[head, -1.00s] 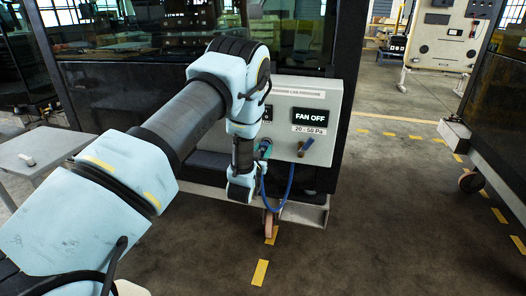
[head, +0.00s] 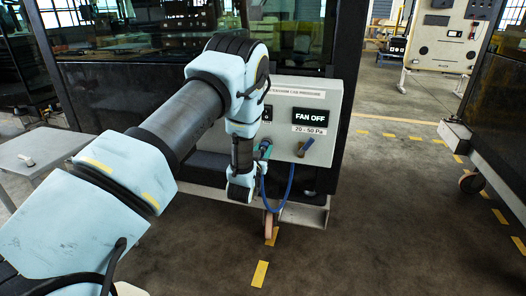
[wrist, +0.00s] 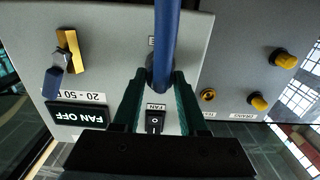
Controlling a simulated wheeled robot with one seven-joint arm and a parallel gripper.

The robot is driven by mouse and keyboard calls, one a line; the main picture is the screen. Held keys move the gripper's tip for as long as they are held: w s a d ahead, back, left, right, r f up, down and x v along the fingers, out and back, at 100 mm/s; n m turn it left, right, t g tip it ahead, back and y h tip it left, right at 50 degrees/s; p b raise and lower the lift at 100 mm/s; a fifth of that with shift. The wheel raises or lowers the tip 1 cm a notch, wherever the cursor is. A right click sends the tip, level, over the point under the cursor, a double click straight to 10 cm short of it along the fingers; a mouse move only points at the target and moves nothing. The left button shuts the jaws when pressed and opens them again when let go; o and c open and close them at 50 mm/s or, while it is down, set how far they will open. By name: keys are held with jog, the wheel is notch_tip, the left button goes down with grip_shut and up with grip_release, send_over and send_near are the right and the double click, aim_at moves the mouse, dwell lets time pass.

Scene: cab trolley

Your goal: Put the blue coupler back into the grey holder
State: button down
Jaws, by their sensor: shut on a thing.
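My gripper (wrist: 160,82) has green fingers shut on the blue coupler (wrist: 164,72), at the face of the grey control box (wrist: 120,40). A thick blue length runs from between the fingertips to the top of the wrist view. A dark round part behind it is partly covered, so I cannot tell whether the coupler is seated. In the head view my gripper (head: 263,150) is at the left of the box front, and the blue hose (head: 289,185) hangs in a loop below. I cannot clearly make out the grey holder.
A valve lever (head: 305,147) is on the box, right of my gripper in the head view. A "FAN OFF" display (head: 310,116) is above it. A black rocker switch (wrist: 155,121) and yellow-topped knobs (wrist: 258,102) are close by. A grey table (head: 45,150) stands left.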

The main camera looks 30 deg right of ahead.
jog(key=shift+w+d+b, duration=0.35)
dwell(0.4)
jog(key=shift+c, duration=1.8)
grip_release()
jog(key=b+v, duration=0.3)
jog(key=v, duration=0.7)
jog(key=shift+s+a, duration=0.3)
jog(key=o, duration=0.4)
jog(key=shift+c, duration=0.2)
